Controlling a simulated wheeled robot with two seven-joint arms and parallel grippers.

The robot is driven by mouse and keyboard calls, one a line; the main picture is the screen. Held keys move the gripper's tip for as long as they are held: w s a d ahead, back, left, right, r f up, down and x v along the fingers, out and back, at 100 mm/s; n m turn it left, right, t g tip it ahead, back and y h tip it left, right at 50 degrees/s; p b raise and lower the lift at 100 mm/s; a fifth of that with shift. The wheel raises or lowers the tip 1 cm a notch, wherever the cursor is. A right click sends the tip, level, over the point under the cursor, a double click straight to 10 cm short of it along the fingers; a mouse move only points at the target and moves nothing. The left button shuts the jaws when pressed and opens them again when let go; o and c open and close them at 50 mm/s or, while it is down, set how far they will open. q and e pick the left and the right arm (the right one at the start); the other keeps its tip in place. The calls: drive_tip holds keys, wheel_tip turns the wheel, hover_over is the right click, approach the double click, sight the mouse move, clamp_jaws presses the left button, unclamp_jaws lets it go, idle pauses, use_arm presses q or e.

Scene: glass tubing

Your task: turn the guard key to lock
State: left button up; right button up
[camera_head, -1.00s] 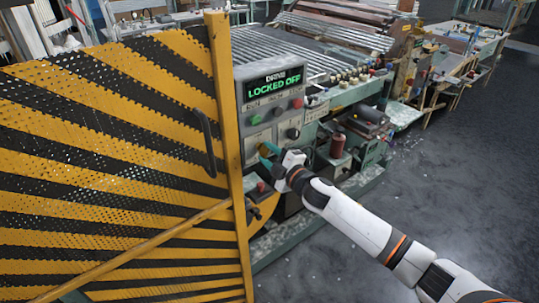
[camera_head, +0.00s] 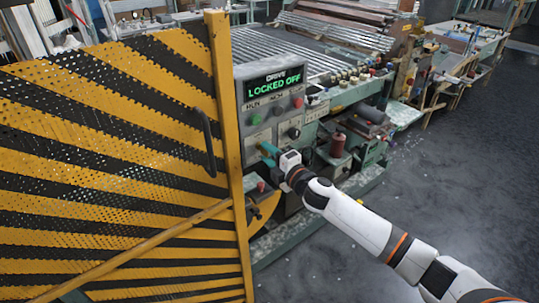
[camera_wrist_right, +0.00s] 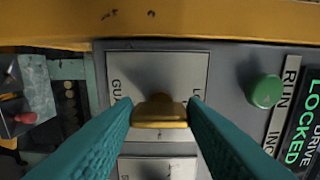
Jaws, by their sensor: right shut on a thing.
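The guard key is a small brass-coloured piece (camera_wrist_right: 160,113) in the middle of the right wrist view. It sits on a pale label plate (camera_wrist_right: 120,62) lettered "GU…" on the left and "L…" on the right, partly hidden. My right gripper (camera_wrist_right: 161,106) has its two teal fingers closed on either side of the key. In the head view the right gripper (camera_head: 268,153) is at the lower part of the grey control panel (camera_head: 240,90), and hides the key there. The panel display (camera_head: 274,85) reads "DRIVE LOCKED OFF". My left gripper is not in view.
A yellow-and-black striped guard (camera_head: 110,150) with a dark handle (camera_head: 207,142) fills the left, its yellow post (camera_head: 228,150) close beside the panel. A green button (camera_wrist_right: 266,91) sits near the right finger. A roller machine (camera_head: 320,60) stands behind. Floor at right is clear.

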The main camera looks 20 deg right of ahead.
drive_tip(key=o, duration=1)
drive_tip(key=b+v, duration=0.2)
drive_tip(key=v, duration=1)
drive_tip(key=shift+b, duration=0.3)
